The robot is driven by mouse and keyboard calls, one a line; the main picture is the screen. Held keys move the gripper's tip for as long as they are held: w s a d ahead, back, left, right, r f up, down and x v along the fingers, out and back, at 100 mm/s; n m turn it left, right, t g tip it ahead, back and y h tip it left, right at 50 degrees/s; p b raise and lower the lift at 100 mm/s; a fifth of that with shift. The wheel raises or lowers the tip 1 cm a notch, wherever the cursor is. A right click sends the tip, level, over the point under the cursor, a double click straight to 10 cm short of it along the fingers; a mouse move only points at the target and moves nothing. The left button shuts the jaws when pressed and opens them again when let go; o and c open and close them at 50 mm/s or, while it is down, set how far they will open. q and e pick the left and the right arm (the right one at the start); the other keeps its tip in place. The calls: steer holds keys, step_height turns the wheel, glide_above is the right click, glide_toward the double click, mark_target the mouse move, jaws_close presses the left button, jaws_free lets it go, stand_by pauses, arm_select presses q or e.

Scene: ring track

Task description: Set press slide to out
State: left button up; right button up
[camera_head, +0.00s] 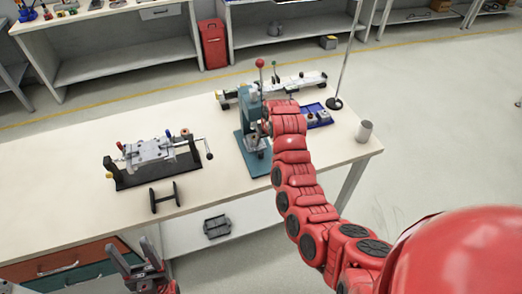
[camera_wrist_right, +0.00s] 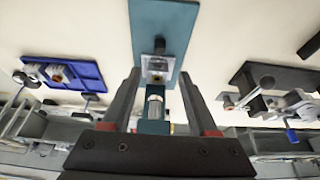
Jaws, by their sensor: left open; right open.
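The teal press (camera_head: 250,112) stands upright on its base plate at the right part of the workbench, with a red ball on its lever (camera_head: 260,63). In the right wrist view the teal base plate (camera_wrist_right: 172,30) shows with a small grey block (camera_wrist_right: 158,66) on it, perhaps the slide; I cannot tell its position for sure. My right gripper (camera_wrist_right: 160,78) is open, its fingers on either side of the block with gaps visible. In the head view my right wrist hides part of the press. My left gripper (camera_head: 134,262) is open and empty, low in front of the bench.
A grey vise-like fixture (camera_head: 152,152) and a black stand (camera_head: 164,195) are on the bench to the left. A blue tray (camera_head: 317,117), a long grey fixture (camera_head: 300,82), a thin pole (camera_head: 345,60) and a grey cup (camera_head: 364,131) are behind or right of the press.

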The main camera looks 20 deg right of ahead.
mark_target(261, 152)
steer(key=p+x, duration=0.2)
steer(key=x, duration=0.6)
steer(key=shift+d, duration=0.1)
steer(key=b+x, duration=0.5)
steer(key=b, duration=0.1)
steer(key=shift+f, duration=0.2)
steer(key=shift+w+f+b, duration=0.15)
steer(key=shift+w+b, duration=0.1)
steer(key=shift+b, duration=0.4)
jaws_close()
stand_by(0.7)
